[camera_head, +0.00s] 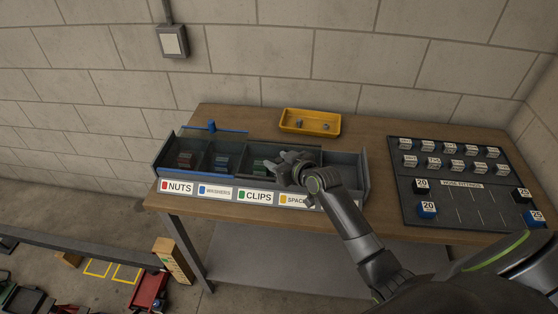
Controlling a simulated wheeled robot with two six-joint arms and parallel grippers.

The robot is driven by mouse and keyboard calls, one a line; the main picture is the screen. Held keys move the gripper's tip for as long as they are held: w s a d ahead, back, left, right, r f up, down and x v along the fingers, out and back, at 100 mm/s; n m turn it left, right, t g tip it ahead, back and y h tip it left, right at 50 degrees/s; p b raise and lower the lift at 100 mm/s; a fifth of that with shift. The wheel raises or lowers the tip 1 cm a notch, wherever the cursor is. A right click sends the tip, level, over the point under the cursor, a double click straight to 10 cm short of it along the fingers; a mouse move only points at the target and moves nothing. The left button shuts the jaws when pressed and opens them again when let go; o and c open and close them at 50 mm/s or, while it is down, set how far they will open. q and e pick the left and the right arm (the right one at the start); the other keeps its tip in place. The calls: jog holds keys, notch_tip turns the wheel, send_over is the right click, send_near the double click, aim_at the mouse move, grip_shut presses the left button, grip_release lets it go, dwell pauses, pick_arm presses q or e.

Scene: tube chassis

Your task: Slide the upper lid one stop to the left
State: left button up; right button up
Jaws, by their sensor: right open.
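The divided bin (364,183) stands on the bench with labels reading NUTS, WASHERS, CLIPS and a partly covered SPACERS along its front. A blue bar (235,131) with an upright blue knob (211,125) runs along the bin's back left edge; it seems to belong to a clear lid, but I cannot tell which lid is the upper one. My right gripper (285,163) is open over the bin, around the CLIPS and SPACERS compartments. It hides part of the inside there. I cannot tell whether it touches anything. My left gripper is not in view.
A yellow tray (310,131) with small parts stands behind the bin. A dark board (465,214) with numbered blocks lies to the right on the wooden bench (380,222). A switch box (172,41) hangs on the wall. Red and dark containers are on the floor at left.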

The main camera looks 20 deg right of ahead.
jog(key=shift+s, duration=0.1)
jog(key=b+v, duration=0.2)
jog(key=v, duration=1.5)
jog(key=shift+s+d+f, duration=0.1)
jog(key=shift+s+d, duration=0.05)
jog(key=shift+s, duration=0.05)
jog(key=s+f+m+g+h, duration=0.2)
jog(key=s+f+g, duration=0.4)
jog(key=s, duration=0.6)
jog(key=s+f+m+g+h, duration=0.1)
jog(key=s+f+g+h, duration=0.2)
jog(key=s+f, duration=0.65)
notch_tip(320, 180, down, 24)
jog(key=s+d+g+b, duration=0.2)
jog(key=s+f+y+b, duration=0.1)
jog(key=s+f, duration=1.4)
jog(key=f, duration=0.2)
jog(key=shift+a+g+b, duration=0.35)
jog(key=shift+a+g, duration=0.05)
